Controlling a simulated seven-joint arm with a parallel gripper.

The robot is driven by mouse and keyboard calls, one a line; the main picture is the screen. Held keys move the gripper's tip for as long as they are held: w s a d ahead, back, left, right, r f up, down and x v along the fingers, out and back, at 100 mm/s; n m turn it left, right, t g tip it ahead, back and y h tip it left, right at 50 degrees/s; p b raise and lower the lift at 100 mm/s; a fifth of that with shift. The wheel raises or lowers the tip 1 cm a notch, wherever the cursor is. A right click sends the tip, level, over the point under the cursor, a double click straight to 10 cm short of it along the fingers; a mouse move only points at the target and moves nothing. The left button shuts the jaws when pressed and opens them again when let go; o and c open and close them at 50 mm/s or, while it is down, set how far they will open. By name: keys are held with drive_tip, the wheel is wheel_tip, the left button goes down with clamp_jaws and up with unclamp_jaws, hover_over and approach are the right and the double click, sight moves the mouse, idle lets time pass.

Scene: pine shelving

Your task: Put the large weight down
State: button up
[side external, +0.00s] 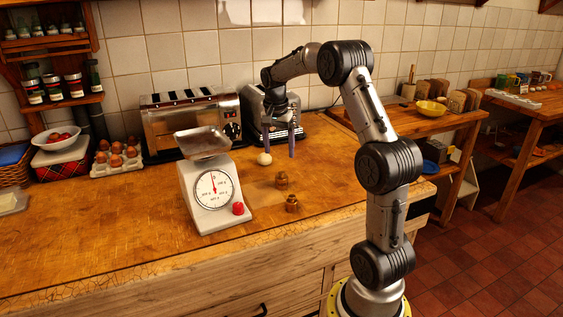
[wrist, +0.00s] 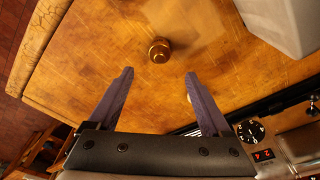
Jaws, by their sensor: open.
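My gripper (side external: 279,153) points down above the counter, behind the weights. In the wrist view its purple fingers (wrist: 159,73) are spread with nothing between them. One brass weight (wrist: 159,50) shows just beyond the fingertips, apart from them; the other is not clearly visible there.
A white kitchen scale (side external: 212,190) with a metal pan stands left of the weights, a red object (side external: 238,208) at its base. A white round item (side external: 264,158) lies behind the weights.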

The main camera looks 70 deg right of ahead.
drive_tip(key=s+a+r+n+t, duration=0.15)
drive_tip(key=a+r+n, duration=0.25)
drive_tip(key=a, duration=0.6)
drive_tip(key=s+a+r+n+t, duration=0.15)
drive_tip(key=a+r+n, duration=0.35)
drive_tip(key=a, duration=0.5)
drive_tip(key=s+a+f+n+t+y, duration=0.1)
drive_tip(key=s+a+f+n+t, duration=0.1)
drive_tip(key=s+a+n, duration=0.7)
drive_tip(key=s+a+f, duration=0.1)
drive_tip(key=s+a, duration=0.2)
drive_tip(key=s, duration=0.2)
drive_tip(key=shift+a+f+t+y, duration=0.15)
drive_tip(key=shift+a+t+y, duration=0.15)
drive_tip(key=shift+a+y, duration=0.1)
